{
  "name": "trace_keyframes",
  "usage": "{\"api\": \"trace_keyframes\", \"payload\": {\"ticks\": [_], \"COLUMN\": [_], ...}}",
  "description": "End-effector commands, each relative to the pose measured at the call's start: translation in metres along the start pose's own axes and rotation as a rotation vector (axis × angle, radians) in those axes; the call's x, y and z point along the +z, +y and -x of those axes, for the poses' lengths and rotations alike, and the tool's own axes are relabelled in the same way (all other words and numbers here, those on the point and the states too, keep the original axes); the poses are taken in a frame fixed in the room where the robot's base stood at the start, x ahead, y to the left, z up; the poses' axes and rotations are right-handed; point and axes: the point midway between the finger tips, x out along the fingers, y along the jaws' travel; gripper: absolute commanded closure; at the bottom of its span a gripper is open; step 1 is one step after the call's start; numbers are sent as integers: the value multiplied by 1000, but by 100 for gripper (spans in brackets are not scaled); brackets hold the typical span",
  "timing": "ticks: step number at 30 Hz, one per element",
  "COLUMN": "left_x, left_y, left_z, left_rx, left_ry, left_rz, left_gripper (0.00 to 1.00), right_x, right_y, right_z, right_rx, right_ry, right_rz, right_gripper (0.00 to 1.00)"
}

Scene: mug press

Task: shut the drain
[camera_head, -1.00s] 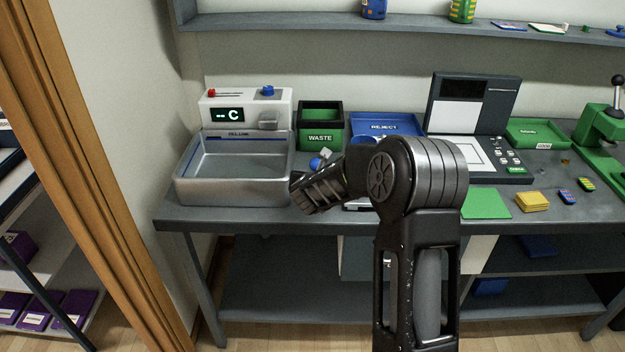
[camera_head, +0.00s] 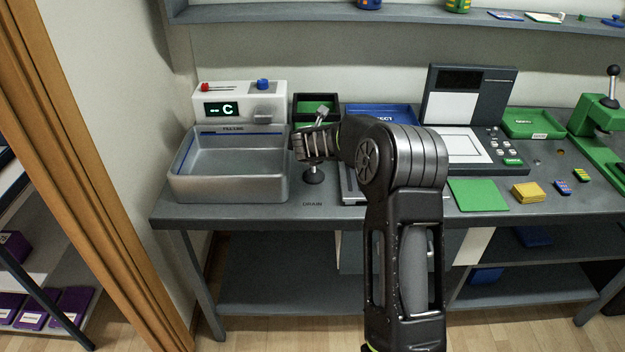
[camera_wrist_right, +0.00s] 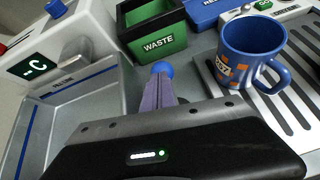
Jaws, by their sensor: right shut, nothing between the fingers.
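The drain control shows in the head view as a short dark post and base (camera_head: 313,176) on the bench, right of the basin, behind a "DRAIN" label (camera_head: 312,204). In the right wrist view, a blue ball knob (camera_wrist_right: 162,68) shows just beyond the tips of my shut, empty right gripper (camera_wrist_right: 158,82). Whether the fingers touch the knob is unclear. The grey basin (camera_head: 229,190) stands to the left. My left gripper is not in view.
A white unit with a display (camera_head: 240,108) stands behind the basin. A green-fronted WASTE bin (camera_wrist_right: 160,46) is behind my gripper. A blue mug (camera_wrist_right: 250,52) stands on a slotted tray (camera_wrist_right: 288,122) at right. A green mat (camera_head: 478,194) lies farther right.

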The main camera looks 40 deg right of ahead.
Motion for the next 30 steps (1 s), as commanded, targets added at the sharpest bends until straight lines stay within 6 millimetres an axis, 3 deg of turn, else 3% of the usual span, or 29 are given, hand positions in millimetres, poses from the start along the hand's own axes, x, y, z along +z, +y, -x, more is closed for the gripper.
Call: {"api": "trace_keyframes", "payload": {"ticks": [10,30], "left_x": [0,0], "left_y": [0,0], "left_z": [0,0], "left_rx": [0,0], "left_ry": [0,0], "left_rz": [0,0], "left_gripper": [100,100], "right_x": [6,11], "right_y": [1,-2], "right_z": [-13,-14], "right_rx": [0,-4], "right_ry": [-1,-8], "right_rz": [1,1], "right_gripper": [100,100]}}
